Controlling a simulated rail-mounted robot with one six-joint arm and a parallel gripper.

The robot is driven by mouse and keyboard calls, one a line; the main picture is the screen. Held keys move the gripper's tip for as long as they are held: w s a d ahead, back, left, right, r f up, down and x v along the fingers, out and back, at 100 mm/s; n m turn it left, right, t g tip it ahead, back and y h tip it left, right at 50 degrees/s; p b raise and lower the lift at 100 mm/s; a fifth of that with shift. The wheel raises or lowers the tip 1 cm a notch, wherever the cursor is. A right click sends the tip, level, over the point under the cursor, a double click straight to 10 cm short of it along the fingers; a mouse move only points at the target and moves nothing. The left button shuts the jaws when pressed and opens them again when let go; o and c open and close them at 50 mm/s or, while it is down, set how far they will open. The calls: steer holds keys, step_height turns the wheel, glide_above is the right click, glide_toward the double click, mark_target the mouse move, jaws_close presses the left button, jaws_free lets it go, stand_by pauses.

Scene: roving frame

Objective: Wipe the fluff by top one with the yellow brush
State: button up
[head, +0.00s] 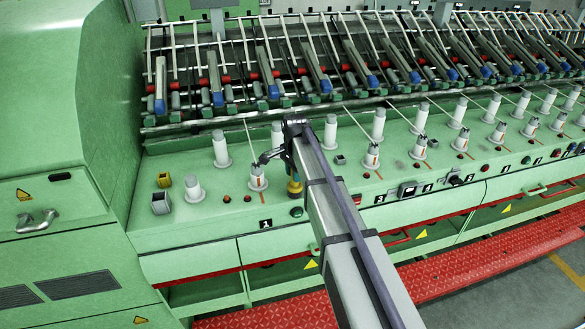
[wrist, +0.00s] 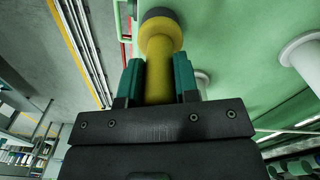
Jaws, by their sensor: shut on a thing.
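The yellow brush (head: 295,187) is held upright over the green machine panel, just right of a white bobbin with an orange mark (head: 258,178). My gripper (head: 292,170) is shut on it; the arm partly hides it in the head view. In the wrist view the brush's yellow handle (wrist: 159,50) sits between the two teal fingers of the gripper (wrist: 159,72), with a grey round end beyond. I cannot tell from the views whether this end touches the panel. The number 1 plate (head: 265,224) is below on the panel front. I cannot make out any fluff.
A yellow box (head: 164,180) and a grey box (head: 160,203) stand at the panel's left end. White bobbins (head: 221,148) line the panel, with threads rising to the rack behind. A red step (head: 460,285) runs along the front. A green cabinet (head: 50,110) closes off the left.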

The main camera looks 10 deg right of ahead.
steer(key=shift+s, duration=0.4)
steer(key=shift+w, duration=0.1)
steer(key=shift+w+a+r, duration=0.1)
steer(key=shift+w+a, duration=0.05)
steer(key=shift+w, duration=1.85)
step_height(320, 180, up, 6)
steer(key=p, duration=0.6)
